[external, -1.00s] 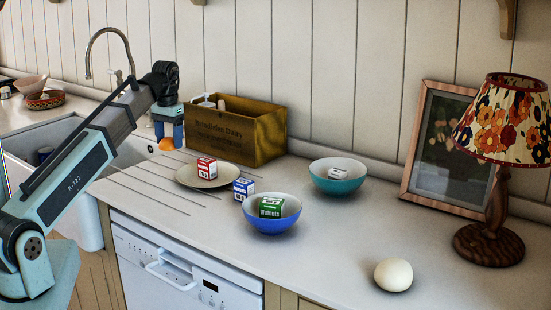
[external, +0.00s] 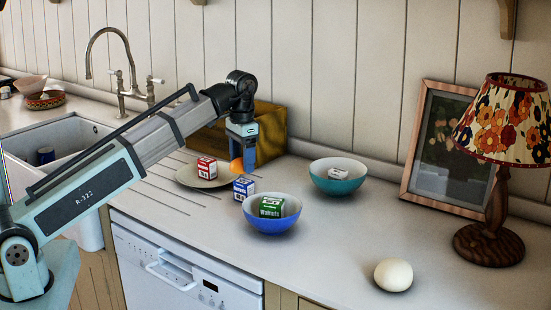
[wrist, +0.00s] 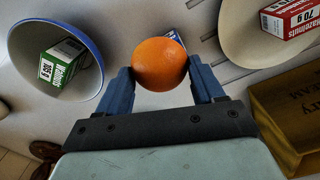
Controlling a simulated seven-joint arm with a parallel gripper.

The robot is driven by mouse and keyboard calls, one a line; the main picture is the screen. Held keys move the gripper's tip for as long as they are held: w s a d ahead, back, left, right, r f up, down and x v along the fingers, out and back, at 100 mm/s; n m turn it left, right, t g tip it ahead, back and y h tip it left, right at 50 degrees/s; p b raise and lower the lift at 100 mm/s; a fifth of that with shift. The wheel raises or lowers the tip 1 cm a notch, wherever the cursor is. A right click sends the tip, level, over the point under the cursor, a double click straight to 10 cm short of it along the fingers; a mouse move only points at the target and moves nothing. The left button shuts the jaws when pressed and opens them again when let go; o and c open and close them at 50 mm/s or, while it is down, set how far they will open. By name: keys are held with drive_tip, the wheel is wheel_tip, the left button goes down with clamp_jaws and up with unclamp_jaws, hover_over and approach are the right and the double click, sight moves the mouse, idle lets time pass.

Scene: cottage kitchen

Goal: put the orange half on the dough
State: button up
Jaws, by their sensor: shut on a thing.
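The orange half (external: 237,166) is held between the blue fingers of my gripper (external: 243,160), above the counter near the plate. In the wrist view the orange half (wrist: 160,64) sits between both fingertips of my gripper (wrist: 161,80), its rounded peel side showing. The cut face is not visible. The dough (external: 393,275) is a pale round ball on the counter at the front right of the external view, well to the right of my gripper and apart from it.
A blue bowl (external: 272,223) with a green walnuts box (external: 271,206) and a teal bowl (external: 338,184) stand between my gripper and the dough. A plate (external: 190,181) with a red box, a small blue box (external: 244,188), a wooden crate (external: 272,130) and a lamp (external: 490,235) stand nearby.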

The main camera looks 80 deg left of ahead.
drive_tip(key=w+d+r+m, duration=0.1)
drive_tip(key=w+d+m, duration=0.1)
drive_tip(key=w+d, duration=0.45)
drive_tip(key=w+d+m, duration=0.1)
drive_tip(key=w+d, duration=0.3)
drive_tip(key=d, duration=0.5)
wheel_tip(320, 180, up, 5)
drive_tip(key=m, duration=0.7)
hover_over(398, 261)
drive_tip(key=shift+m, duration=0.5)
drive_tip(key=shift+f, duration=5)
drive_tip(key=shift+f, duration=0.1)
drive_tip(key=o, duration=0.7)
